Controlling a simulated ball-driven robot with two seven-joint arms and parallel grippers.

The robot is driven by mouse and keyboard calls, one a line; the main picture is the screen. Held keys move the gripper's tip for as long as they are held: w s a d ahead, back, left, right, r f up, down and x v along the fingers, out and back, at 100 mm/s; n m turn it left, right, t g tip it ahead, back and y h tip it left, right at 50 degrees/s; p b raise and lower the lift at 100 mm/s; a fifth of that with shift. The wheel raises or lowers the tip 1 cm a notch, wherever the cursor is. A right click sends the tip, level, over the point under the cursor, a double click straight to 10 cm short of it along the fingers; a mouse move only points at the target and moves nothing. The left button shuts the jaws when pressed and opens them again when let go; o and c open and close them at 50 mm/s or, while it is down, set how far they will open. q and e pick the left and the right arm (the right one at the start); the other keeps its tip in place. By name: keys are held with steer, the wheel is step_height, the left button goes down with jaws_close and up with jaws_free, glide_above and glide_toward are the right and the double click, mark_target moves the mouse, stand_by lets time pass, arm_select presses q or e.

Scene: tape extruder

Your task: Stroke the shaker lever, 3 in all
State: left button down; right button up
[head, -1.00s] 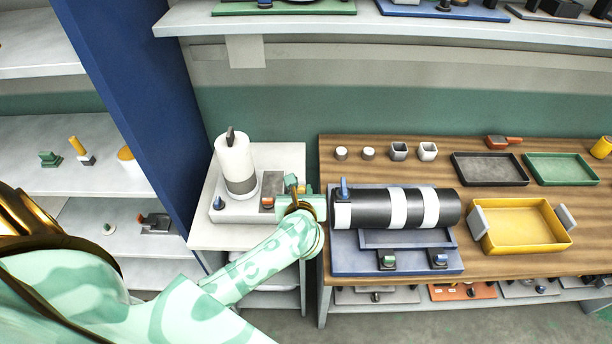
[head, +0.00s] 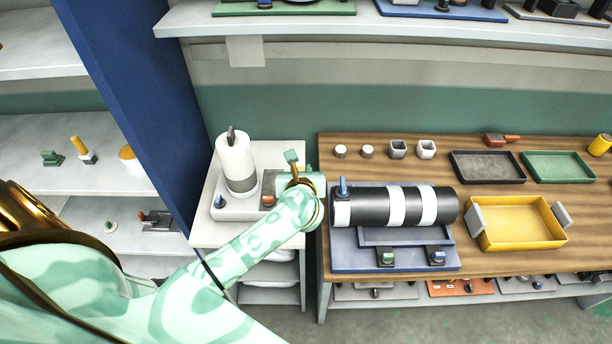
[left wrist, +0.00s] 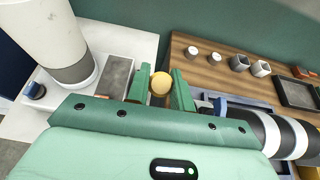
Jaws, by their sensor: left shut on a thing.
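My left gripper (head: 293,164) is over the gap between the small white side table and the wooden table. In the left wrist view its green fingers (left wrist: 160,88) are shut on a round yellow knob (left wrist: 161,84), which I take to be the end of the shaker lever. The lever's shaft and mount are hidden behind my gripper and arm. A black-and-white striped drum (head: 396,207) lies on a blue base just right of the gripper, with a blue lever (head: 343,188) at its left end. My right gripper is not in view.
A white cylinder (head: 236,160) stands on a grey base left of the gripper. Small cups (head: 398,149), a dark tray (head: 488,167), a green tray (head: 560,167) and a yellow bin (head: 520,223) are on the wooden table. A blue upright panel (head: 140,110) stands at left.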

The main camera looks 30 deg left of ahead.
arm_select(q)
steer(key=shift+s+d+f, duration=0.15)
steer(key=shift+s+f, duration=0.1)
steer(key=shift+f, duration=0.05)
steer(key=shift+s+d+f+b, duration=0.5)
steer(key=shift+s+d+f, duration=0.05)
steer(key=shift+s+f, duration=0.35)
steer(key=shift+s+d+f+b, duration=0.55)
steer(key=shift+s+f, duration=0.2)
steer(key=shift+s, duration=0.15)
steer(key=shift+w+a+r+p, duration=0.3)
steer(key=shift+w+r+p, duration=0.05)
steer(key=shift+w+r, duration=0.2)
steer(key=shift+w+a+r+p, duration=0.3)
steer(key=shift+w+r, duration=0.2)
steer(key=shift+r, duration=0.05)
